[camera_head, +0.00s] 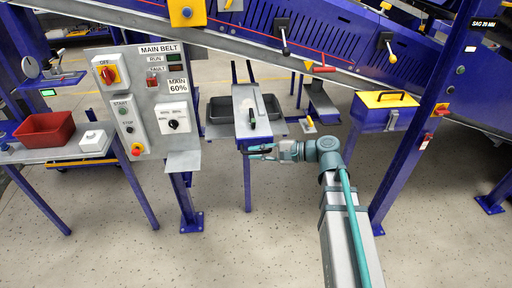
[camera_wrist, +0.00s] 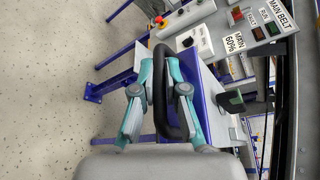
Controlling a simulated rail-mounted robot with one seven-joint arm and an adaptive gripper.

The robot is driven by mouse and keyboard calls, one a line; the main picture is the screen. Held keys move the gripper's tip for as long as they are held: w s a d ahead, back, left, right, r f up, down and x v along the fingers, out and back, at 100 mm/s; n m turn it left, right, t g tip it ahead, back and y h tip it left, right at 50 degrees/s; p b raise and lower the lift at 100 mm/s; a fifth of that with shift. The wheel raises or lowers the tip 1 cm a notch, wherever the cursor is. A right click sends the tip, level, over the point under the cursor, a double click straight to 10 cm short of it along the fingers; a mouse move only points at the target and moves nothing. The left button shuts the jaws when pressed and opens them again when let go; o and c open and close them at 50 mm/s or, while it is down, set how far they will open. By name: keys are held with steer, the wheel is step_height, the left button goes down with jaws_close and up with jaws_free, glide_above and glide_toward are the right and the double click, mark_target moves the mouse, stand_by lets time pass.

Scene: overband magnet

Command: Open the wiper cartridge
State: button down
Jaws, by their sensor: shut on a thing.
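The wiper cartridge appears to be the narrow unit with a grey top plate (camera_head: 242,103) and a blue end; its blue side (camera_wrist: 208,103) shows in the wrist view. A black loop handle (camera_wrist: 161,100) stands out from its near end. My gripper (camera_head: 251,152) is at this end, below the top plate. In the wrist view my gripper (camera_wrist: 160,78) has its teal fingers on either side of the handle, shut on it. A dark lever with a green mark (camera_head: 252,118) stands on the top plate. The cartridge's inside is hidden.
Dark grey trays (camera_head: 218,108) flank the unit. The main belt control panel (camera_head: 150,95) stands to the left, with a red bin (camera_head: 45,130) on a bench beyond. A yellow-lidded blue toolbox (camera_head: 385,110) and a blue post (camera_head: 415,130) are right. The floor in front is clear.

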steer(key=c, duration=1.2)
jaws_free()
steer(key=v, duration=1.2)
